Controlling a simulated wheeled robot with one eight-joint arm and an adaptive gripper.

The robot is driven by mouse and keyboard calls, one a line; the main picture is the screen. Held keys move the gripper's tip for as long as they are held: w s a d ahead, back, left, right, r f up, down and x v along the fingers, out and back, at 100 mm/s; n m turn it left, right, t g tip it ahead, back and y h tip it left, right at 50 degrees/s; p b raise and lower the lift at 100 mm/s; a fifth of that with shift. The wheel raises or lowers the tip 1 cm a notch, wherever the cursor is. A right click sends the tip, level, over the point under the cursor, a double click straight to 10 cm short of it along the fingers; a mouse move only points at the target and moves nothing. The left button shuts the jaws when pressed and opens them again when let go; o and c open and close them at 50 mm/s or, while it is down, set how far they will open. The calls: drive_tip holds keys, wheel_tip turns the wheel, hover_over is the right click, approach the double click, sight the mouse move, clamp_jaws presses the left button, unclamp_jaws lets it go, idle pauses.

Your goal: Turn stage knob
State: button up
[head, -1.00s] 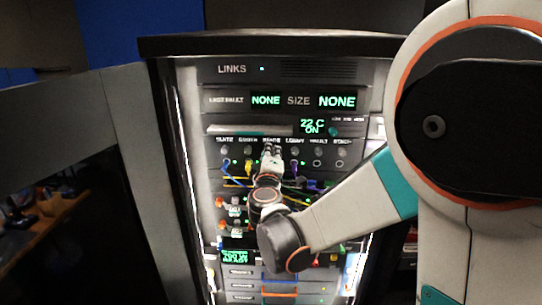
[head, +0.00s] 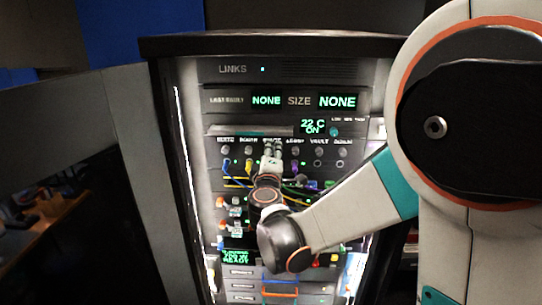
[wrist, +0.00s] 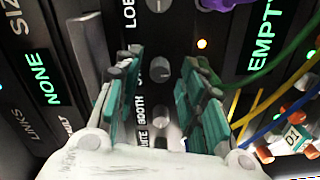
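A row of small grey knobs runs under a line of labels on the rack panel. In the wrist view the stage knob (wrist: 160,70), between the booth knob (wrist: 161,114) and the lobby knob (wrist: 158,5), sits in the gap between my fingers. My gripper (wrist: 160,88) is open, with teal-padded fingers on either side of that knob and visible gaps to it. The left finger covers the stage label there. In the head view my gripper (head: 271,150) reaches up to the row and hides the stage knob.
Blue, yellow, green and purple cables hang below the knobs, close to my right finger in the wrist view. A ledge (head: 250,130) juts out above the label row. A green display (head: 238,257) sits lower on the rack. A grey panel (head: 130,150) stands at left.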

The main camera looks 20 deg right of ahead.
drive_tip(key=v, duration=0.7)
drive_tip(key=shift+s, duration=0.2)
drive_tip(key=s+d+f+m+g, duration=0.4)
drive_tip(key=s+d+m+g, duration=0.35)
drive_tip(key=s, duration=0.55)
drive_tip(key=s+a+f+m+g+y, duration=0.1)
drive_tip(key=s+a+f+m+y, duration=0.1)
drive_tip(key=s, duration=0.5)
drive_tip(key=s+a+f+m+g+y, duration=0.1)
drive_tip(key=s+a+f+m+y, duration=0.1)
drive_tip(key=s, duration=0.5)
drive_tip(key=shift+a+g+y, duration=0.35)
drive_tip(key=shift+a+y, duration=0.2)
drive_tip(key=shift+y, duration=0.25)
